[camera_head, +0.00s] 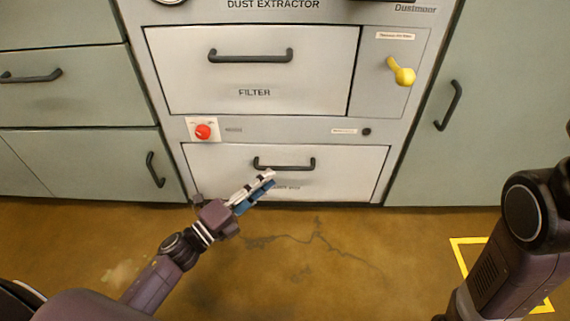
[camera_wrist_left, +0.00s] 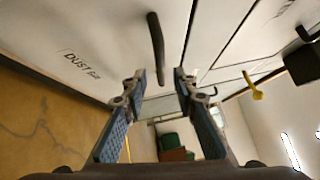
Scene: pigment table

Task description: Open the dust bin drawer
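The dust bin drawer (camera_head: 345,170) is the bottom drawer of the grey dust extractor, and it is closed. Its black bar handle (camera_head: 300,166) runs across the upper part of its front. My left gripper (camera_head: 267,180) is in front of the drawer, just below the handle's left part in the head view, and covers part of the label. In the left wrist view the handle (camera_wrist_left: 156,48) lies beyond the fingertips, between their lines. The left gripper's fingers (camera_wrist_left: 160,78) are apart with nothing between them. My right gripper is out of view; only its arm shows.
Above are the filter drawer (camera_head: 255,70) with a black handle, a red knob (camera_head: 203,131) and a yellow lever (camera_head: 401,72). Green cabinets (camera_head: 500,110) flank the extractor. The brown floor (camera_head: 330,260) in front is clear, with a yellow marking (camera_head: 463,262) at right.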

